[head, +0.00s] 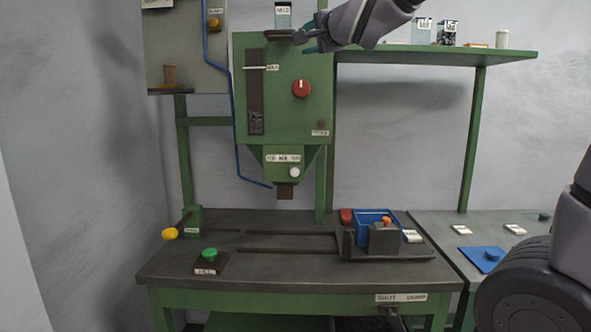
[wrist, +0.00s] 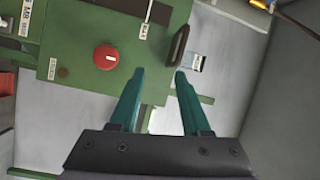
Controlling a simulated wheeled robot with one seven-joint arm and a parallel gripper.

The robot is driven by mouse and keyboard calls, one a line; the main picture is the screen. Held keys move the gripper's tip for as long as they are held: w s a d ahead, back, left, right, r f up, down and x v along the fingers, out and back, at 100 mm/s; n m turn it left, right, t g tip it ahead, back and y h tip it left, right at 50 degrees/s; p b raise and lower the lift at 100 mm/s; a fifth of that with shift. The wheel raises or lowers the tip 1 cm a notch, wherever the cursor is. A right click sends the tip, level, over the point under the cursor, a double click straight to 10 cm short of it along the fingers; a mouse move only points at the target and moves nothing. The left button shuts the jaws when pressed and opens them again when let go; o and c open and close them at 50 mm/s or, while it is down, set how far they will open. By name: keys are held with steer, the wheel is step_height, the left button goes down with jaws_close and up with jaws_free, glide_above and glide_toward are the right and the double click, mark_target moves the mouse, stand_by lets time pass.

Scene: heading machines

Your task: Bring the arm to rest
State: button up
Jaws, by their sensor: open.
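My gripper (wrist: 158,75) is open, with two teal fingers apart and nothing between them. In the head view my arm (head: 370,20) comes in at the top right, and the gripper end is beside the top of the green machine (head: 285,120). A dark ledge (head: 281,36) on the machine's top is close to the fingers; I cannot tell whether they touch. A labelled clear jar (head: 283,15) stands above that ledge. In the wrist view the jar (wrist: 195,62) is just past the right fingertip, and the red knob (wrist: 106,57) is left of the fingers.
A green shelf (head: 440,57) with several jars runs right of the machine. The bench (head: 210,285) below holds a green button (head: 209,254), a yellow knob (head: 170,234) and a blue bin (head: 367,222). A blue mat (head: 485,260) lies on the right table. Open space lies in front of the machine.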

steer(key=s+d+f+n+g+h, duration=0.5)
steer(key=s+d+f+g, duration=0.5)
steer(key=s+d+f, duration=1)
steer(key=shift+d+f+n, duration=0.95)
steer(key=shift+d+n, duration=0.05)
steer(key=shift+d, duration=0.05)
